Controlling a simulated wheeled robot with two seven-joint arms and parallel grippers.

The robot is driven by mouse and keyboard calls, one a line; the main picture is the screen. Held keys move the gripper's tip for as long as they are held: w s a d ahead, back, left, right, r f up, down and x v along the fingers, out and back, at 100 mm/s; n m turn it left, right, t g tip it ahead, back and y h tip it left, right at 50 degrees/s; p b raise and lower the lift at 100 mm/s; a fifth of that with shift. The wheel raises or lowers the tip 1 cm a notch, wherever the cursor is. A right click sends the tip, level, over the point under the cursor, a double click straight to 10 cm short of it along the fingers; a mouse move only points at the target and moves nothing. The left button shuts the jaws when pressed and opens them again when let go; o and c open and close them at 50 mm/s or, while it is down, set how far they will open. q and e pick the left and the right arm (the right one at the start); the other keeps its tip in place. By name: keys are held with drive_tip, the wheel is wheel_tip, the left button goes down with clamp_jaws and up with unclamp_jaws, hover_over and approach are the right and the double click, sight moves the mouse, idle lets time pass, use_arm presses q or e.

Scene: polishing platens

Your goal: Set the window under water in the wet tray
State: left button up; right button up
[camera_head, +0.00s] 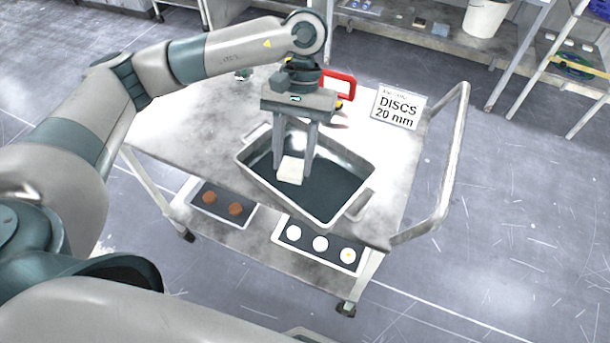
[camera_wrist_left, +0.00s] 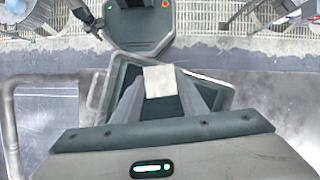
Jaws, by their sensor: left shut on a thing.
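The window, seen as a small pale square piece (camera_head: 290,171), is between the fingertips of my left gripper (camera_head: 293,160). It also shows in the left wrist view (camera_wrist_left: 159,81). My left gripper points down over the wet tray (camera_head: 345,216), a grey metal tray with a dark inside, and is shut on the window. The window appears over or within the left part of the tray's opening. I cannot tell whether it touches the water or the floor.
The tray stands on a metal cart top (camera_head: 190,128). The cart's rail (camera_head: 447,165) rises at the right. Lower-shelf trays hold brown discs (camera_head: 235,209) and white discs (camera_head: 320,243).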

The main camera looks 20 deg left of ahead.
use_arm(q)
drive_tip(key=w+d+n+t+h+p, duration=0.1)
drive_tip(key=d+n+t, duration=0.5)
drive_tip(key=d+n, duration=0.9)
drive_tip(key=w+n+h, duration=0.1)
drive_tip(key=n+h, duration=0.1)
drive_tip(key=n, duration=0.5)
drive_tip(key=shift+d+t, duration=0.15)
drive_tip(key=shift+t, duration=0.15)
use_arm(e)
drive_tip(key=shift+g, duration=0.7)
drive_tip(key=s, duration=0.1)
drive_tip(key=s+d, duration=0.1)
drive_tip(key=s, duration=0.1)
drive_tip(key=s+d, duration=0.1)
drive_tip(key=s, duration=0.1)
drive_tip(key=shift+f, duration=0.1)
drive_tip(key=shift+w, duration=0.15)
